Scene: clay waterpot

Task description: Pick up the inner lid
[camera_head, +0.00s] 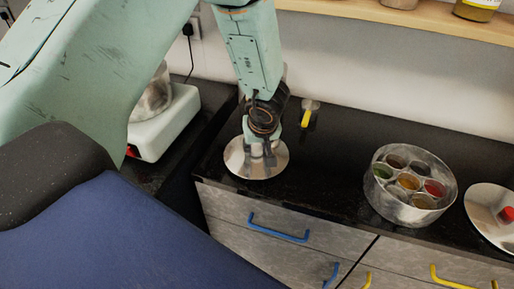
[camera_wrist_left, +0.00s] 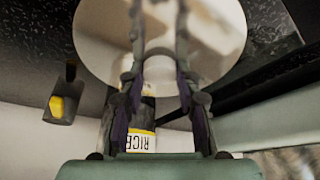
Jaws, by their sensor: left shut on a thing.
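The inner lid (camera_head: 239,160) is a round, shiny silver disc near the left end of the dark counter. My left gripper (camera_head: 263,157) points down over its middle and is shut on it. I cannot tell whether the lid touches the counter. The round steel spice box (camera_head: 392,212) stands open to the right with several small cups of coloured spices. My right gripper is not in view.
A silver outer lid (camera_head: 484,222) with a red knob (camera_head: 507,214) lies at the far right. A jar labelled RICE (camera_wrist_left: 140,141) shows in the wrist view. Counter between lid and box is clear.

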